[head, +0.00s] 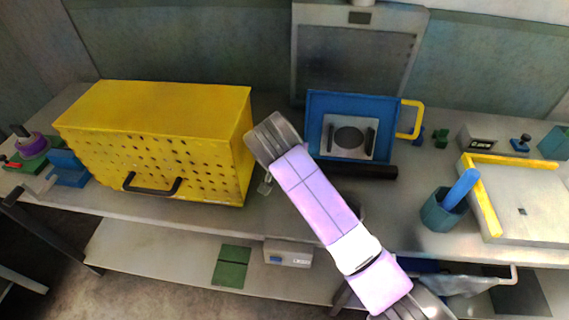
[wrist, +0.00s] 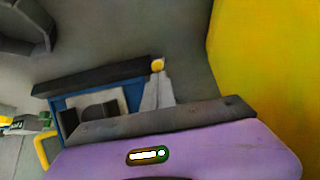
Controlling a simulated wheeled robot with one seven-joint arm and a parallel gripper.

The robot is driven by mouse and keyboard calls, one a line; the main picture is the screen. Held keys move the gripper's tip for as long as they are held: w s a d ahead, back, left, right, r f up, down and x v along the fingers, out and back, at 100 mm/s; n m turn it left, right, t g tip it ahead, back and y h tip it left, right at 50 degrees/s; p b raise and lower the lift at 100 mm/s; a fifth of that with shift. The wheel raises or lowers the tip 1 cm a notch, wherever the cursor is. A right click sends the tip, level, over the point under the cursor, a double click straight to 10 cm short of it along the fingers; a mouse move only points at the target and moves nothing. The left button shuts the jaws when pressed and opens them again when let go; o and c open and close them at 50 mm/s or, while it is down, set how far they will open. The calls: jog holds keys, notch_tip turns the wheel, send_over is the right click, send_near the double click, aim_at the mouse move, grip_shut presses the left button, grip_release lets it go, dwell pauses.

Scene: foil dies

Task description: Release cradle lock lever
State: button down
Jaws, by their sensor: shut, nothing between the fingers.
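A blue cradle (head: 312,108) stands on the bench, holding a pale plate with a dark round die (head: 349,138). A yellow handle (head: 417,118) is on its right side. A black bar (head: 360,171) lies along its front edge; my arm hides the bar's left end. In the wrist view the bar (wrist: 90,76) ends beside a round yellow knob (wrist: 158,64); I cannot tell which part is the lock lever. My gripper (head: 265,185) is shut and empty, between the yellow box and the cradle. Its grey fingers (wrist: 157,92) appear below the knob; contact is unclear.
A perforated yellow box (head: 155,130) with a black handle stands close to the left of my gripper. A teal cup (head: 442,212) with a blue rod and a yellow-edged tray (head: 530,210) stand at the right. A grey panel (head: 357,55) rises behind the cradle.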

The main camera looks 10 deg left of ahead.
jog(key=s+f+t+b, duration=0.1)
jog(key=t+b, duration=0.1)
jog(key=s+f+t+b, duration=0.1)
jog(key=f+b, duration=0.1)
jog(key=b, duration=0.1)
jog(key=shift+s+a+f+t, duration=0.1)
jog(key=shift+s+f+t, duration=0.2)
jog(key=shift+t, duration=0.1)
jog(key=s+f+t+b, duration=0.1)
jog(key=t+b, duration=0.1)
jog(key=b, duration=0.2)
jog(key=shift+f, duration=0.15)
jog(key=shift+f+t+b, duration=0.15)
jog(key=shift+t+b, duration=0.45)
jog(key=shift+b, duration=0.25)
jog(key=shift+s+f+b, duration=0.15)
jog(key=shift+f+b, duration=0.05)
jog(key=shift+b, duration=0.2)
jog(key=shift+s+f, duration=0.1)
jog(key=shift+f, duration=0.2)
